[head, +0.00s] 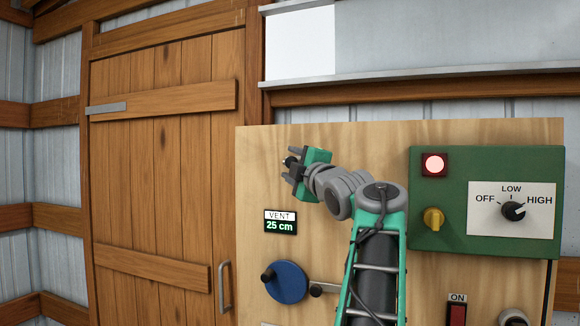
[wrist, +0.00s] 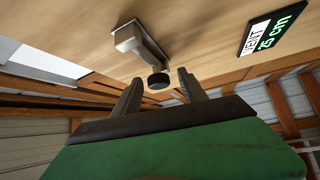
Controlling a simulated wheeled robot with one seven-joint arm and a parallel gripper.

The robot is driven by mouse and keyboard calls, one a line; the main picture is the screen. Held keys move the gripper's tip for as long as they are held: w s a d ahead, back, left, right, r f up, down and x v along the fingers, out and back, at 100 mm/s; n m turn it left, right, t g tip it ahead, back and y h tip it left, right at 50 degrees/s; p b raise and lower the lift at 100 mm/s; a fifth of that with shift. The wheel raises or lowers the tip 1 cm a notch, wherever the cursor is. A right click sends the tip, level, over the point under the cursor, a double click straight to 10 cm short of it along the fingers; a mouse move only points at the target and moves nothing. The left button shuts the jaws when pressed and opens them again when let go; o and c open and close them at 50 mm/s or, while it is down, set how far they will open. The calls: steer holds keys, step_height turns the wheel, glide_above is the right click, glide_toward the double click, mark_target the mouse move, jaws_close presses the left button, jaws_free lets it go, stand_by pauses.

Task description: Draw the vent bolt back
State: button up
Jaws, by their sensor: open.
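My gripper (head: 288,164) is open in front of the upper left of the plywood panel (head: 342,141). In the wrist view its two fingers (wrist: 158,79) point toward a grey fitting (wrist: 143,42) on the panel, whose arm ends in a dark round knob (wrist: 158,81). The knob appears in the gap between the fingertips; I cannot tell its depth, and no grip on it shows. This fitting seems to be the vent bolt, with no label on it. In the head view my gripper mostly hides it. The VENT display (head: 280,222) below reads 25 cm.
A blue disc (head: 287,282) with a dark knob and a grey lever (head: 322,289) sit lower on the panel. A green control box (head: 428,213) with a lit lamp (head: 434,164) and a dial (head: 513,211) stands to the right. A wooden door (head: 150,200) is at left.

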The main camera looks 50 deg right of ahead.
steer(key=b+v, duration=0.1)
steer(key=v, duration=0.5)
steer(key=shift+s+b, duration=0.2)
steer(key=shift+b, duration=0.15)
steer(key=shift+a, duration=0.1)
steer(key=w+a+f+m+g+y+p, duration=0.1)
steer(key=w+a+f+m+g+y, duration=0.1)
steer(key=w+a+f, duration=0.5)
steer(key=w+a+f+m+g+y+p, duration=0.1)
steer(key=a+f+m+g+y, duration=0.15)
steer(key=a+f, duration=0.55)
steer(key=w+a+f+m+g+y+p, duration=0.1)
steer(key=w+a+f+m+g, duration=0.2)
steer(key=f, duration=0.8)
steer(key=s+a+f+m+g+y, duration=0.1)
steer(key=s+a+f+g, duration=0.15)
steer(key=a+f, duration=0.5)
steer(key=s+a+f+m+g+y, duration=0.1)
steer(key=s+a+f, duration=0.2)
steer(key=a+f, duration=0.5)
steer(key=s+a+f+m+g+p, duration=0.1)
steer(key=s+a+f+g, duration=0.3)
steer(key=s+f, duration=0.8)
steer(key=shift+s+a+f+m, duration=0.35)
steer(key=shift+s+a+f, duration=0.1)
steer(key=shift+a, duration=0.6)
